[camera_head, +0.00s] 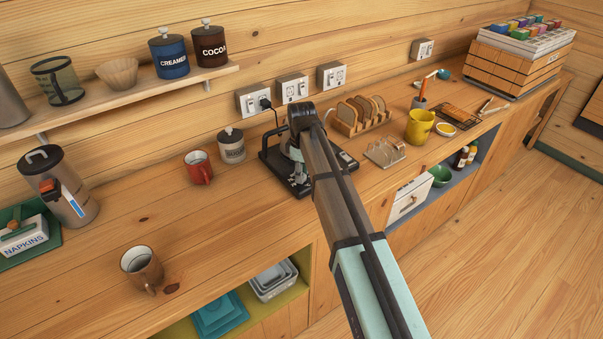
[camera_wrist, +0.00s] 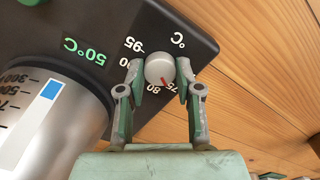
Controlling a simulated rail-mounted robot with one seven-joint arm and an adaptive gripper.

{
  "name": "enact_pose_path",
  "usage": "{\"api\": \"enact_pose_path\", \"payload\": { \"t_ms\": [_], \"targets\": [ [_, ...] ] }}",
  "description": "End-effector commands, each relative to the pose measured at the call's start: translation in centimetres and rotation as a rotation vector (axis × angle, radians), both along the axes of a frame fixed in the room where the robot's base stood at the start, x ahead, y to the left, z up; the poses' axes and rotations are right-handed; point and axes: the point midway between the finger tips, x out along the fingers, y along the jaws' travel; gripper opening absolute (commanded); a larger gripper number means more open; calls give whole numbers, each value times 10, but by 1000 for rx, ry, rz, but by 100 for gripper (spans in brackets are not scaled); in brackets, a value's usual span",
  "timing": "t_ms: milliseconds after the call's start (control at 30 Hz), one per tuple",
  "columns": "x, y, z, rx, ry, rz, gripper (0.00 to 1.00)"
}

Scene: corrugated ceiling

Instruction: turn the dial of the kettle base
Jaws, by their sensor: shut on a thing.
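The kettle base (camera_head: 270,163) is a black slab on the counter, partly hidden behind my arm in the head view. It fills the upper left of the wrist view (camera_wrist: 188,40). Its dial (camera_wrist: 160,68) is a round grey knob with a red mark between the printed 80 and 75. My gripper (camera_wrist: 160,74) has one finger on each side of the dial and is shut on it. A green 50°C reading shows on the base. A metal kettle with a scale and blue window (camera_wrist: 48,105) stands on the base, mostly hidden by my arm in the head view.
A sugar-type canister (camera_head: 232,148) and red mug (camera_head: 199,169) stand left of the base. A toast rack (camera_head: 360,115), glass rack (camera_head: 384,152) and yellow mug (camera_head: 420,126) stand right. A cord runs to a wall socket (camera_head: 254,101).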

Motion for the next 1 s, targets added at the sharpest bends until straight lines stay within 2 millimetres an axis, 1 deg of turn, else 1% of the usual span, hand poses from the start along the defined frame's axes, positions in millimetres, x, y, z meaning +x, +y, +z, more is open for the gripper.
{"api": "enact_pose_path", "payload": {
  "t_ms": [233, 633, 667, 700, 733, 1000],
  "targets": [
    [-2, -1, -1, -2, 5, 53, 0],
    [-2, -1, -1, -2, 5, 58, 0],
    [-2, -1, -1, -2, 5, 58, 38],
    [-2, -1, -1, -2, 5, 58, 52],
    [-2, -1, -1, -2, 4, 58, 60],
    [-1, 0, -1, -1, 1, 57, 60]
  ]
}}
